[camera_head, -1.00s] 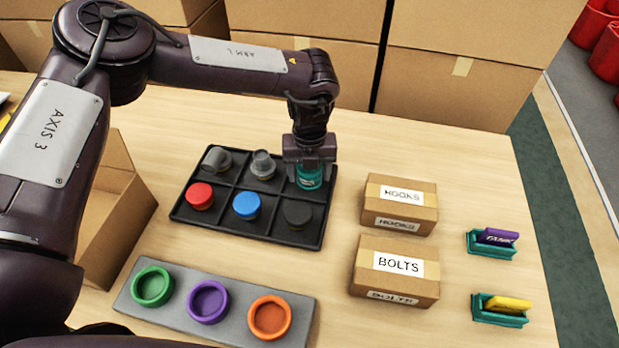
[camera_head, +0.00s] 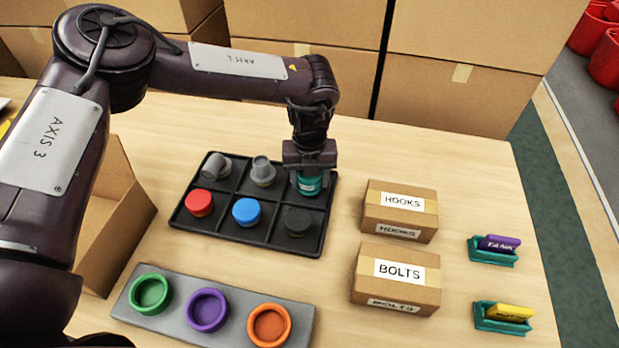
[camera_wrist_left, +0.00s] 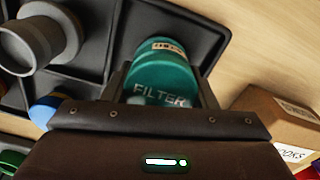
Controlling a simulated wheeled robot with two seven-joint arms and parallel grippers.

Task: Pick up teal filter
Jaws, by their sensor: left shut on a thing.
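The teal filter (camera_head: 309,183) is at the back right compartment of the black tray (camera_head: 262,236). My left gripper (camera_head: 309,165) comes down on it from above and is shut on it. In the left wrist view, the teal filter (camera_wrist_left: 162,78), marked FILTER, sits between the two fingers (camera_wrist_left: 163,92). I cannot tell whether the filter still touches the tray floor. My right gripper is not in view.
The tray also holds red (camera_head: 199,202), blue (camera_head: 246,211), black (camera_head: 298,221) and grey (camera_head: 262,171) pieces. A grey ring holder (camera_head: 178,311) lies in front. HOOKS (camera_head: 401,209) and BOLTS (camera_head: 396,277) boxes stand right. An open carton (camera_head: 118,220) is left.

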